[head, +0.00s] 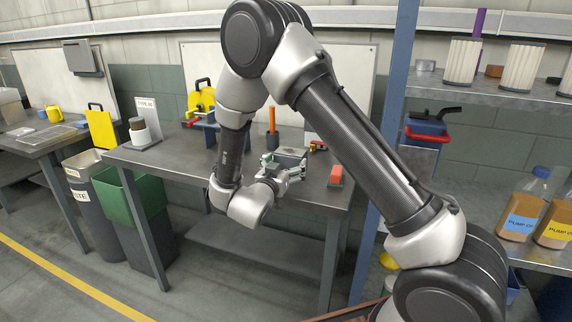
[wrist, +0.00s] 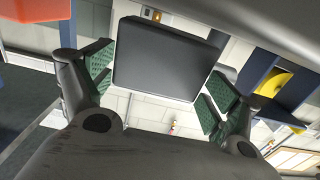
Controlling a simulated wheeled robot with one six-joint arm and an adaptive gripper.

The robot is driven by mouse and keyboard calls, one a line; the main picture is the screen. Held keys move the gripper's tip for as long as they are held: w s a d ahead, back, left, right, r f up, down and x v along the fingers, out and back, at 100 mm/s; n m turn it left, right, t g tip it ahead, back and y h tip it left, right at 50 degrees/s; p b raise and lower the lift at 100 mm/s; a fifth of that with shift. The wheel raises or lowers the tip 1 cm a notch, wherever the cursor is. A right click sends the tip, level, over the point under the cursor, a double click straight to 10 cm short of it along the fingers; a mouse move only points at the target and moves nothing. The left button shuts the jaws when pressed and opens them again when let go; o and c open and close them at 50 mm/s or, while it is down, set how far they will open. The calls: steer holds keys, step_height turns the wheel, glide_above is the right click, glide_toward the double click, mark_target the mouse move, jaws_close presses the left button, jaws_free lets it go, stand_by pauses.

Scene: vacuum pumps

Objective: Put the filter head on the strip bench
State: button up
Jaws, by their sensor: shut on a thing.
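My gripper (head: 280,172) is over the front part of the grey metal bench (head: 190,160) in the middle of the head view. It is shut on a grey block, which I take to be the filter head (head: 291,157). In the wrist view the filter head (wrist: 162,60) shows as a dark, square face between my gripper's green finger pads (wrist: 158,92). Its far side is hidden. I cannot tell whether its underside touches the bench top. No label in view shows which bench is the strip bench.
An orange upright cylinder (head: 272,119) and a yellow device (head: 201,101) are behind. A sign and a small canister (head: 139,131) stand at the left end. The bench's left-front top is clear.

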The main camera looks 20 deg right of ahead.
steer(key=shift+f, duration=0.5)
steer(key=shift+f, duration=0.2)
steer(key=o, duration=0.9)
steer(key=v, duration=1.2)
jaws_close()
